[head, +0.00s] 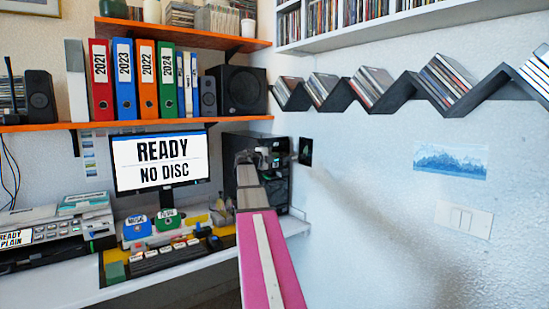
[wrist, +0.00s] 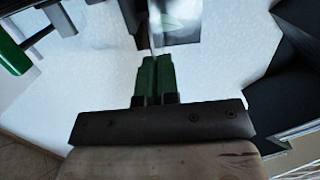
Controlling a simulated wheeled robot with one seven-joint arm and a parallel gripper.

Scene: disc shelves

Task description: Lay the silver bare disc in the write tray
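My gripper (wrist: 157,62) has its two green fingers nearly together. A thin pale edge (wrist: 152,38) rises from between the fingertips in the wrist view; it looks like the silver disc seen edge-on, and its face is hardly visible. In the head view my pink arm reaches forward, and my gripper (head: 245,158) is in front of the black computer tower (head: 281,160) at the back of the desk. The disc cannot be made out there. I cannot make out an opened write tray; my arm covers part of the tower front.
The monitor (head: 160,160) reads READY, NO DISC. Blue and green boxes and other items crowd the desk (head: 190,270) left of my arm. A printer-like machine (head: 50,232) stands far left. An orange shelf (head: 130,124) with binders hangs above.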

